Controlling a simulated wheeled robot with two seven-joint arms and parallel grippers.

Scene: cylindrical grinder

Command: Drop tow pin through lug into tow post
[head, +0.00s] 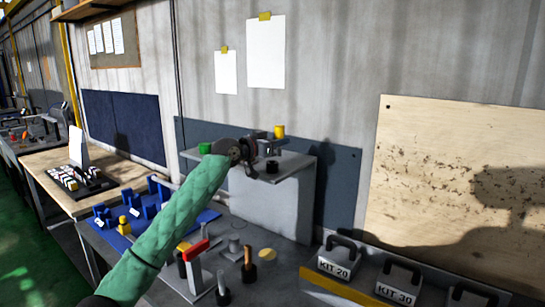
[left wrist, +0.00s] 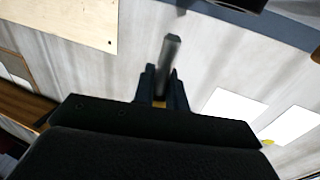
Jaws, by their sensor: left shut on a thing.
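My left gripper (head: 268,150) is at the raised grey shelf at the back of the bench, at the end of my green-sleeved arm. In the left wrist view its two dark fingers (left wrist: 161,92) are shut on a dark grey rod, which looks like the tow pin (left wrist: 170,58). The rod sticks out beyond the fingertips, against the wall behind. In the head view the pin is too small to tell from the gripper. I cannot tell which parts are the lug and the tow post. My right gripper is not in view.
The grey shelf (head: 297,163) bears a green cylinder (head: 205,148), a yellow one (head: 279,131) and a black piece (head: 272,167). Below, a red-topped stand (head: 196,250) and an orange-handled tool (head: 248,262) stand on the bench. Kit boxes (head: 340,257) line the right.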

